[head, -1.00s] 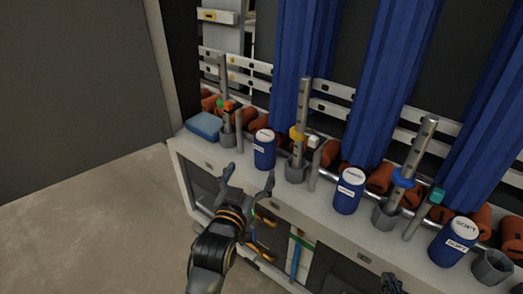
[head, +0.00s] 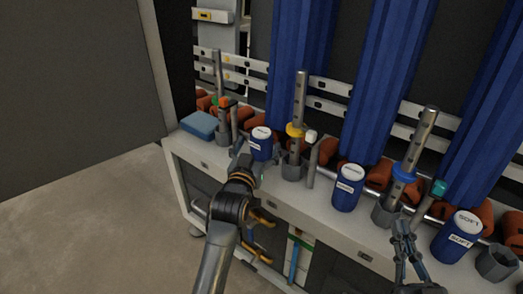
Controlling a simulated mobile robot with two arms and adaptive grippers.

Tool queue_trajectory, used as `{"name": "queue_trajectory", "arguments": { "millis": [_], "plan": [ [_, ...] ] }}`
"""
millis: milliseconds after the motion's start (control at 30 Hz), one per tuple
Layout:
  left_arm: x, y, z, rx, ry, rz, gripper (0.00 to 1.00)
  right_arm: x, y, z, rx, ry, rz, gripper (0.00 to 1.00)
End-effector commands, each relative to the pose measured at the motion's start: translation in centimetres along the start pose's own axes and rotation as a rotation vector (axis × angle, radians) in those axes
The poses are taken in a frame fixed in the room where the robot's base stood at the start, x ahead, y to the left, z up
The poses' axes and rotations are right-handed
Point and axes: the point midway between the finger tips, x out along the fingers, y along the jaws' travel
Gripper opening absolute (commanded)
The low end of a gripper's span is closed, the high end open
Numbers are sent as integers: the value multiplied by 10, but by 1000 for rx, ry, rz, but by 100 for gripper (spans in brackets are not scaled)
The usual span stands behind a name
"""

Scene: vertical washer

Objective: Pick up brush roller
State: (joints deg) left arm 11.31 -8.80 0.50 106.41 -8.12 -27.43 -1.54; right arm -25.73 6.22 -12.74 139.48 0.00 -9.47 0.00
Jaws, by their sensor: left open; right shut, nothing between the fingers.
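Several blue cylinders with white tops and labels stand on the white ledge; I take these as the brush rollers, though the frames do not confirm it. The left one (head: 262,146) is close to my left gripper (head: 257,158), which is open at its near side; contact cannot be told. The middle one (head: 347,190) and the right one, marked SOFT (head: 457,238), stand upright, apart from my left gripper. My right gripper (head: 402,222) is shut and empty, in front of the blue-collared post (head: 411,160).
The white ledge (head: 325,207) also carries upright grey posts with coloured collars, including a yellow one (head: 298,128), and a blue box (head: 199,125). An empty grey cup (head: 496,263) is at the right.

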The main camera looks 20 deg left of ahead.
Motion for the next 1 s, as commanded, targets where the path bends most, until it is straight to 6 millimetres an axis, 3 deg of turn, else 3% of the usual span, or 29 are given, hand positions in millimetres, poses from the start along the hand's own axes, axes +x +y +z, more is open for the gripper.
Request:
{"name": "queue_trajectory", "arguments": {
  "millis": [333, 700, 1000],
  "plan": [
    [29, 0, 3, 0, 1, -1, 85, -6, -7, -50, 11, 294, -15, 0],
    [34, 0, 2, 0, 0, -1, 83, -8, -8, -58, 13, 335, -17, 0],
    [33, 0, 2, 0, 0, -1, 22, -8, -8, -57, 13, 333, -17, 0]
  ]
}}
